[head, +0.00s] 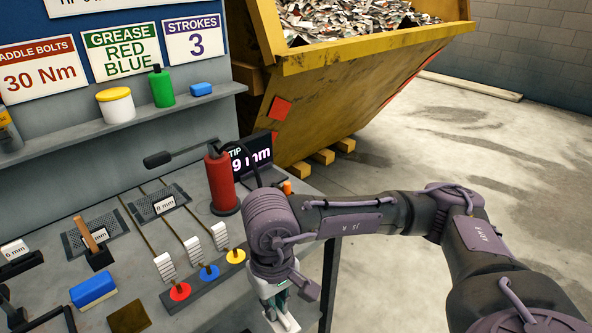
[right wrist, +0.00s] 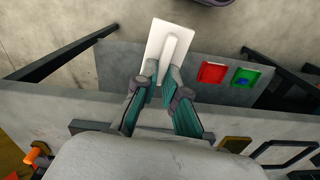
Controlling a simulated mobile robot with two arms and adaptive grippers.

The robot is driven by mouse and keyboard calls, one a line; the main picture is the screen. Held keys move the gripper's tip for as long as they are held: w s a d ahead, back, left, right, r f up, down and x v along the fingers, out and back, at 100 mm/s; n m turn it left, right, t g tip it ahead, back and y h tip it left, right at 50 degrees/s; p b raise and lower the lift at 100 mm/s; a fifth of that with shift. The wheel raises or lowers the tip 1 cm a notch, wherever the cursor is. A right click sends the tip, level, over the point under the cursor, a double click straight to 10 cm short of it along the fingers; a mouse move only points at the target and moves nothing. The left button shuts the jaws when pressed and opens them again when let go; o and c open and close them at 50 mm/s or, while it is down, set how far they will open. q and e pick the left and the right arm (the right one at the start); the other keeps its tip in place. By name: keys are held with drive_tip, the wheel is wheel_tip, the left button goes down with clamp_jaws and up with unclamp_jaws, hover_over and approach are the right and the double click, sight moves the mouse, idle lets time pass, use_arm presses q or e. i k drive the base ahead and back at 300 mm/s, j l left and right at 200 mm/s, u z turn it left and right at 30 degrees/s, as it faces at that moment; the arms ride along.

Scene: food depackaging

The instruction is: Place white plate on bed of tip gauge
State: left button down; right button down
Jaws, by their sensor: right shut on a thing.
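The plate is a flat rectangle, held over the floor and a grey surface. In the head view it shows partly below the fingers (head: 286,323). I cannot make out the gauge's bed. My left gripper is not in view.
A red cylinder with a black lever (head: 221,180) stands beside the display. Several white stacks line a strip with red, blue and yellow discs (head: 209,273). Red (right wrist: 212,73) and green (right wrist: 244,78) trays are right of the plate.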

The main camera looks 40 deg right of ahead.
sight(264, 179)
drive_tip(key=i+l, duration=0.15)
drive_tip(key=l, duration=0.15)
drive_tip(key=i+l, duration=0.35)
drive_tip(key=l, duration=0.25)
drive_tip(key=i, duration=0.35)
